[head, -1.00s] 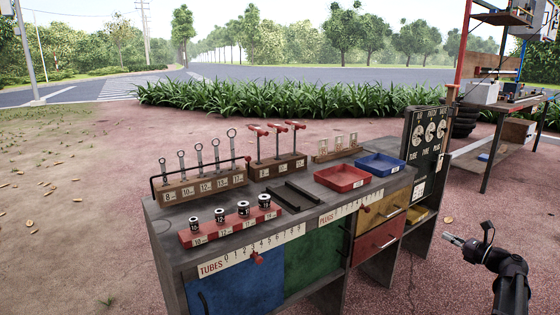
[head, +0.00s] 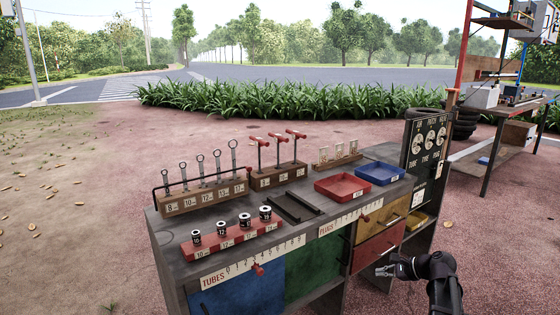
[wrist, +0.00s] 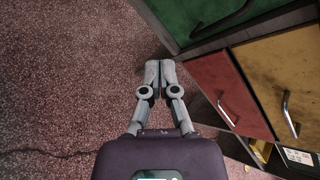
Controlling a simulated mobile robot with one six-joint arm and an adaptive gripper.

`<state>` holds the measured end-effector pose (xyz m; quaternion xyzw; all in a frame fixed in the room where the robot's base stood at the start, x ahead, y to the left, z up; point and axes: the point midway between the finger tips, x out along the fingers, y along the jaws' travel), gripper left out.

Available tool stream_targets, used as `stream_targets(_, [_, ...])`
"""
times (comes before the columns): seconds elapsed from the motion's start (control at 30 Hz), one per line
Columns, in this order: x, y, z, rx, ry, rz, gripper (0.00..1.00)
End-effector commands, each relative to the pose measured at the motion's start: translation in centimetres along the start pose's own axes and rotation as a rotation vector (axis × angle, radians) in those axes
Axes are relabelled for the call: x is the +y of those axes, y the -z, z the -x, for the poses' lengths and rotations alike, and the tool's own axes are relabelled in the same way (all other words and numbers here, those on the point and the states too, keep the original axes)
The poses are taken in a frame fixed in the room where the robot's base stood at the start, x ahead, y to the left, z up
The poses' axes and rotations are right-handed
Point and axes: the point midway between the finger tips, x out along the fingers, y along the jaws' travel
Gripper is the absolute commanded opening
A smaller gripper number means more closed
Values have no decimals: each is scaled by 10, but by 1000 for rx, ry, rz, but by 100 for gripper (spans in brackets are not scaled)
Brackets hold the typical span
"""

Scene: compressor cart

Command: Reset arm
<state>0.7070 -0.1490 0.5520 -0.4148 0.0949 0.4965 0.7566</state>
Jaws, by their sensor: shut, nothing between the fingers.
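My gripper (head: 384,269) is at the lower right of the head view, in front of the cart (head: 180,250) and near its red drawer (head: 375,252). In the wrist view my gripper (wrist: 159,70) points down at the reddish ground. Its two fingers are together and hold nothing. The red drawer (wrist: 230,92) is to the right of the fingers, apart from them.
The cart top holds a wrench rack (head: 205,194), a socket rack (head: 232,239), a T-handle block (head: 279,176), a red tray (head: 342,186) and a blue tray (head: 380,173). A green door (wrist: 195,20) and yellow drawer (wrist: 285,75) have protruding handles. Ground in front is clear.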

Motion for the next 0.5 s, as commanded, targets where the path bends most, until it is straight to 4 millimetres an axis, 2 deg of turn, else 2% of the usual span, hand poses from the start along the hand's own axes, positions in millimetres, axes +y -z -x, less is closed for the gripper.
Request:
stream_targets(0.03, [12,-17,-8,22,-53,73,0])
stream_targets(0.23, [56,-53,-34,97,-266,374,0])
stream_targets(0.5, [112,-94,-46,148,-570,783,0])
